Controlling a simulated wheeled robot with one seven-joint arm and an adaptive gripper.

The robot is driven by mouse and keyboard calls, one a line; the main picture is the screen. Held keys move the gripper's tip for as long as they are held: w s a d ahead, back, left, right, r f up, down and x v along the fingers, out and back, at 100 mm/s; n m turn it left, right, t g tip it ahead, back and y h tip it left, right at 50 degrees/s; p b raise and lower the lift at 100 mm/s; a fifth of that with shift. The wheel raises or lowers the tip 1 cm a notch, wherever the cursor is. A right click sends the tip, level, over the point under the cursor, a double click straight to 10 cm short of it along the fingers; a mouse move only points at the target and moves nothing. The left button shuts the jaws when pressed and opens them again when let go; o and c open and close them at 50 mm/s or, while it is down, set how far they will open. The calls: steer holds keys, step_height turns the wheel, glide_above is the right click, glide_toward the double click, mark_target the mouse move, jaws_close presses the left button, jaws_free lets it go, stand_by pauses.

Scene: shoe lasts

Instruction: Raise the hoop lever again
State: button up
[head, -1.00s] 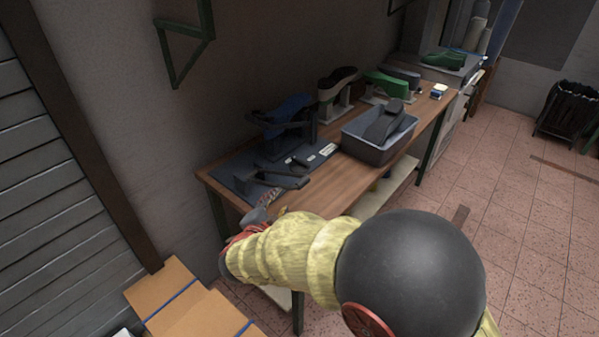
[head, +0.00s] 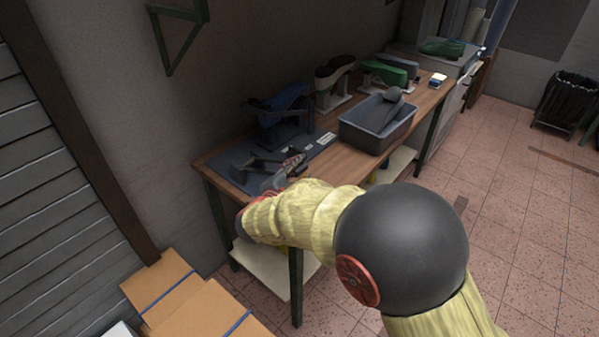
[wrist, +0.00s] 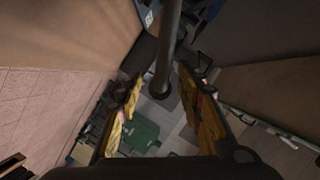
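A dark hoop device with a low lever bar (head: 262,163) sits on the grey mat (head: 228,160) at the near left end of the wooden bench. My gripper (head: 291,168) is at the bench's front edge, close to the lever's right end; my sleeve and wrist partly hide it. In the wrist view, my gripper's two yellow fingers (wrist: 161,82) are spread apart. A dark round bar (wrist: 166,60) runs down between them, with a visible gap on each side. I cannot tell for certain that this bar is the lever.
A blue shoe last (head: 284,100) on a dark stand is behind the lever. A grey bin (head: 365,138) holding a dark last stands to the right. Green and dark lasts line the back. Cardboard boxes (head: 185,295) lie on the floor at the lower left.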

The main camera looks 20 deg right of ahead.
steer(key=c, duration=0.3)
jaws_close()
stand_by(0.7)
